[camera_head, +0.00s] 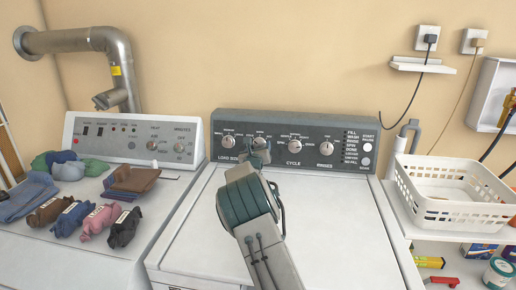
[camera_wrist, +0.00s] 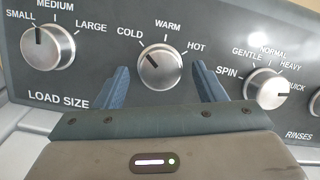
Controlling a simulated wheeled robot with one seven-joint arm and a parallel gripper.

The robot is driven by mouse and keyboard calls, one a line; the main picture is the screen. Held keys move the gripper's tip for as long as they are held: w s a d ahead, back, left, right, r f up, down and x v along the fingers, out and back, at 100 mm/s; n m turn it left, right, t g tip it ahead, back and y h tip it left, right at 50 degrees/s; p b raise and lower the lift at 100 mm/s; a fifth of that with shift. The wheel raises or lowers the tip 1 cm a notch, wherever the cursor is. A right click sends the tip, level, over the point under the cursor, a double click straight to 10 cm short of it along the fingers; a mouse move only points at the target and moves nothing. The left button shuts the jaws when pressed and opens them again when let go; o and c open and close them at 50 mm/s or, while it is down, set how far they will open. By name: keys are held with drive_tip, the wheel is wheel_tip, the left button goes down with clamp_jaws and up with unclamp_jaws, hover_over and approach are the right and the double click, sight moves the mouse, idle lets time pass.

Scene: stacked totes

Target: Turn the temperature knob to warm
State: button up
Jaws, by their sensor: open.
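The temperature knob (camera_wrist: 161,67) is a round silver dial between the load-size and cycle knobs, with COLD, WARM and HOT printed around it. Its dark pointer mark is turned to the upper left, towards COLD. My gripper (camera_wrist: 160,66) is open, with one blue finger on each side of this knob. Gaps show between the fingers and the knob in the wrist view; whether the fingertips reach past its face I cannot tell. In the head view my gripper (camera_head: 257,155) is at the dark control panel (camera_head: 375,122), and my arm partly hides the knob.
The load-size knob (camera_wrist: 47,47) points to SMALL; the cycle knob (camera_wrist: 267,88) is at the right. The white washer lid (camera_head: 335,235) is clear beside my arm. Folded clothes (camera_head: 75,215) lie on the left machine. A white basket (camera_head: 455,210) stands at the right.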

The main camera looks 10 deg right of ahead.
drive_tip(key=shift+c, duration=0.2)
drive_tip(key=c, duration=0.9)
drive_tip(key=shift+f+m+b, duration=0.1)
drive_tip(key=shift+m+b, duration=0.4)
drive_tip(key=m+h+b, duration=0.1)
drive_tip(key=m+b, duration=0.1)
drive_tip(key=m, duration=0.1)
drive_tip(key=shift+a+b, duration=0.15)
drive_tip(key=shift+b, duration=0.15)
drive_tip(key=m+g+h+b, duration=0.1)
drive_tip(key=m, duration=0.3)
drive_tip(key=shift+w+a+b, duration=0.1)
drive_tip(key=shift+b, duration=0.25)
drive_tip(key=shift+r+m+g+h+b, duration=0.1)
drive_tip(key=shift+m+g+h+b, duration=0.15)
drive_tip(key=shift+m, duration=0.7)
drive_tip(key=shift+r+m+g+h+b, duration=0.15)
drive_tip(key=shift+m+g, duration=0.1)
drive_tip(key=shift+m, duration=0.7)
